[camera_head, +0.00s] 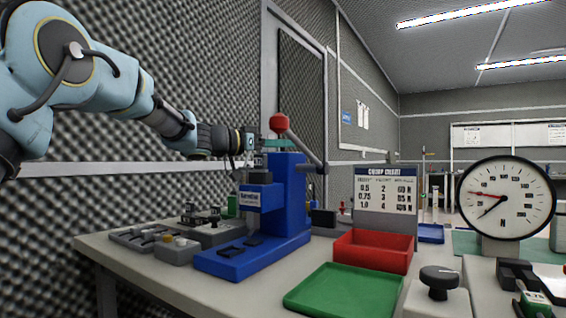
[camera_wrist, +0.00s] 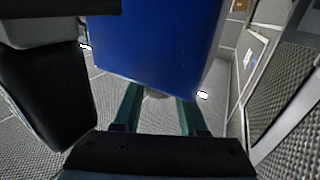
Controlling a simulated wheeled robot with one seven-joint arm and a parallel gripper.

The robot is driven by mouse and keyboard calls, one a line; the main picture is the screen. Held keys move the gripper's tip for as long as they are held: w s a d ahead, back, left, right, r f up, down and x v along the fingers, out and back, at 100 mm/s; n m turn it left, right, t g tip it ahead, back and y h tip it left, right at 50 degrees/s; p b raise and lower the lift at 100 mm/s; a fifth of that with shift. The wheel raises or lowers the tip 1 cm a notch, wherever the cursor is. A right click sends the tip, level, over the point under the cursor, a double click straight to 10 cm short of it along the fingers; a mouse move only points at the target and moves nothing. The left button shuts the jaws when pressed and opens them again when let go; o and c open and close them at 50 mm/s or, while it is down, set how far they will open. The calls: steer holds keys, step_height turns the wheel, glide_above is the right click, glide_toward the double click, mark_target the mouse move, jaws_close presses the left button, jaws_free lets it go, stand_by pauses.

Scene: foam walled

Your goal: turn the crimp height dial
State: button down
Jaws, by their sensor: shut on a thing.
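The blue crimp press (camera_head: 286,195) stands on the table with a red ball (camera_head: 279,122) at its top. My gripper (camera_head: 275,144) reaches in from the left at the top of the press, just below the red ball. In the wrist view its two teal fingers (camera_wrist: 158,112) stand on either side of a small grey round part, the crimp height dial (camera_wrist: 155,94), and are shut on it. The blue press body (camera_wrist: 155,45) hides most of the dial there. The dial's marks cannot be read, and it is not clear in the head view.
A lever (camera_head: 305,148) slants off the press's right side. A red bin (camera_head: 372,250), green tray (camera_head: 343,291), crimp height chart (camera_head: 385,190), round gauge (camera_head: 503,199) and black knob (camera_head: 440,277) stand to the right. Small tools lie left of the press. A foam wall is behind.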

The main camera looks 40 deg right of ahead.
steer(key=shift+n+t+b, duration=0.4)
steer(key=shift+t+b, duration=0.2)
steer(key=shift+b, duration=0.4)
steer(key=shift+c, duration=2.2)
jaws_free()
steer(key=shift+a, duration=0.15)
steer(key=w+a+b, duration=0.1)
steer(key=a+b, duration=0.1)
steer(key=a, duration=0.8)
steer(key=shift+w+a, duration=0.25)
steer(key=shift+w, duration=0.1)
